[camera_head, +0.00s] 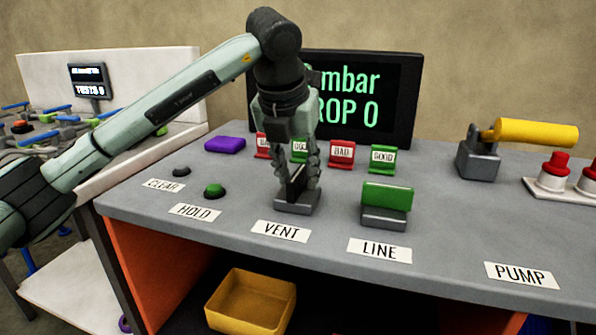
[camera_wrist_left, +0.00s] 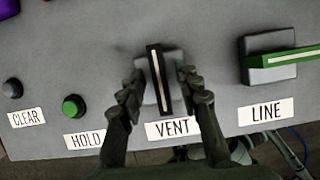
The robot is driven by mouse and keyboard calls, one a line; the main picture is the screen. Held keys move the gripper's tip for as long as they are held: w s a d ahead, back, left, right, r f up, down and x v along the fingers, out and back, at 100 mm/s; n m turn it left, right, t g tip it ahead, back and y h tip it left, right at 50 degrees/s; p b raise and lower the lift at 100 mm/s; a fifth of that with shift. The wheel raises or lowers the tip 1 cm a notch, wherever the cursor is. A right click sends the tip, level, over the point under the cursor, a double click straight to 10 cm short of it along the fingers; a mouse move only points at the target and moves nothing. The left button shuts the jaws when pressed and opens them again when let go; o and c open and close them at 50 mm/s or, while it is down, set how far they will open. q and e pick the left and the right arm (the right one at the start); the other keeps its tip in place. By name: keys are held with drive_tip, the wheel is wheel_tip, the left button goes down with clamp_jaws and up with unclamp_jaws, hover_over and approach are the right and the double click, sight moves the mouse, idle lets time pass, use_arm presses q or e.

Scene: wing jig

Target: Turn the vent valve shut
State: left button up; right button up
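The vent valve has a dark handle with a pale stripe (camera_wrist_left: 158,78) on a grey base (camera_head: 297,207), behind the VENT label (camera_head: 281,231). In the left wrist view its handle runs up and down the picture, crosswise to the green line valve handle (camera_wrist_left: 290,58). My left gripper (camera_head: 303,175) points down over the vent valve. In the left wrist view its fingers (camera_wrist_left: 160,85) stand one on each side of the handle, with narrow gaps showing, so it looks open around the handle. In the head view the fingers partly hide the handle. My right gripper is not in view.
The line valve (camera_head: 386,205) stands close to the right. The green HOLD button (camera_head: 214,190) and dark CLEAR button (camera_head: 181,171) are to the left. Red and green tags (camera_head: 342,154) and a display (camera_head: 385,95) stand behind. The yellow-handled pump (camera_head: 535,132) is far right.

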use_arm(q)
drive_tip(key=shift+w+f, duration=0.15)
drive_tip(key=shift+f, duration=0.25)
clamp_jaws()
